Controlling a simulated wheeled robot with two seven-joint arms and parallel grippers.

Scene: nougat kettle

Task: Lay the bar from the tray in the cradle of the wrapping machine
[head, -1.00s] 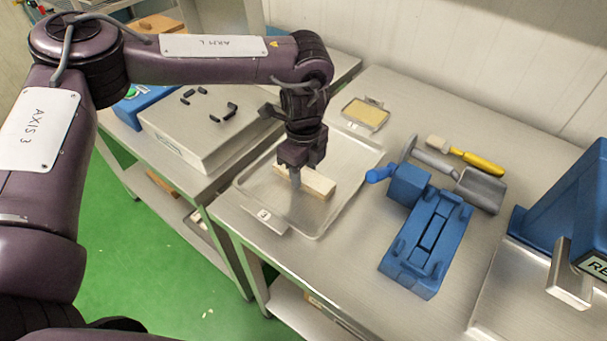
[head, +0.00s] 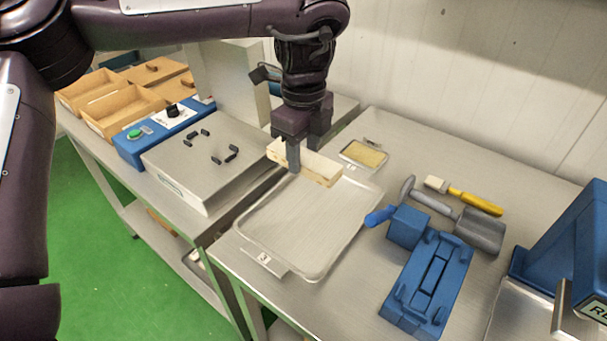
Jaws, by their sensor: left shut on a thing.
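My left gripper (head: 299,165) is shut on a pale cream bar (head: 318,168) and holds it near the far edge of the metal tray (head: 300,232). The bar looks raised above the tray, and the tray is otherwise empty. To the left, a grey steel box (head: 200,172) has several black corner pieces (head: 222,156) on its flat top, with a blue control panel (head: 170,131) behind it. A blue device (head: 432,272) with a long trough and a handle stands to the right. I cannot tell for certain which is the wrapping machine. My right gripper is out of view.
A small tray with a yellow slab (head: 364,153) lies behind the metal tray. A scoop (head: 478,229) and a yellow-handled brush (head: 474,201) lie near the blue device. Another blue machine (head: 575,245) stands at right. Wooden boxes (head: 120,105) stand at far left. A gap separates the tables.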

